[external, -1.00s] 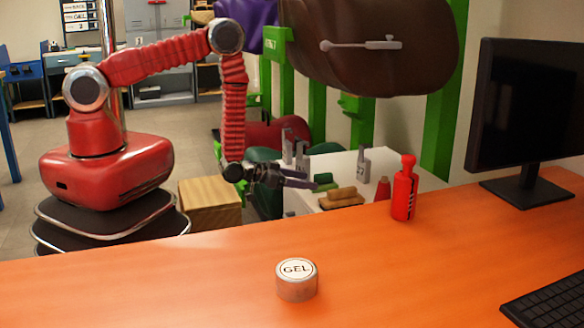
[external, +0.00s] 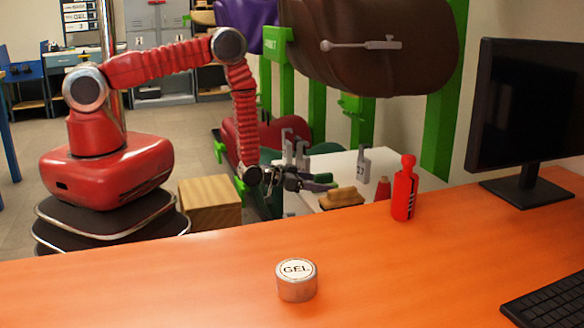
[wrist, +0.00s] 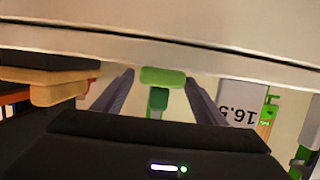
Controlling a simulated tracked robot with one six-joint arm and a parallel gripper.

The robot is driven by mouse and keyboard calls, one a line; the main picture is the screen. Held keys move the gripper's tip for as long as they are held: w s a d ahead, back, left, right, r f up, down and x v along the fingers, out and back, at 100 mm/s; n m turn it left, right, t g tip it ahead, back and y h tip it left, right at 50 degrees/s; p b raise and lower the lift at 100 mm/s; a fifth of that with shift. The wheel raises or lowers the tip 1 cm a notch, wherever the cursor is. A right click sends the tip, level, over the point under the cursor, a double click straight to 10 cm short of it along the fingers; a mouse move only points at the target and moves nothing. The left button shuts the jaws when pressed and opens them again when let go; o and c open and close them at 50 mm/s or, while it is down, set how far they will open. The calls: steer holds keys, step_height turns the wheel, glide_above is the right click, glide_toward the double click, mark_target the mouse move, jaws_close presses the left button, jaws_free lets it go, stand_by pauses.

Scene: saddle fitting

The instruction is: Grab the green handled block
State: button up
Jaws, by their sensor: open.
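The green handled block (wrist: 163,77) shows in the wrist view between my two dark fingers, with a wide green top part and a narrower, darker green part below it in the picture. There is a visible gap on each side between it and the fingers. My gripper (external: 320,184) is open at the white table in the external view, where it hides most of the green block. My fingers reach to the right, level with the block.
A tan handled block (external: 342,194) sits just right of my gripper on the white table (external: 340,163). Grey upright tools marked with numbers (external: 364,165) stand behind. A red bottle (external: 403,190) and a gel tin (external: 297,281) stand on the orange desk (external: 180,285).

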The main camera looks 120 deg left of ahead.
mark_target(323, 174)
steer(key=shift+w+a+f, duration=0.2)
steer(key=shift+w+a, duration=0.3)
steer(key=shift+c, duration=0.2)
steer(key=c, duration=1.1)
steer(key=shift+r, duration=0.1)
steer(key=shift+c, duration=0.2)
steer(key=shift+r, duration=4.9)
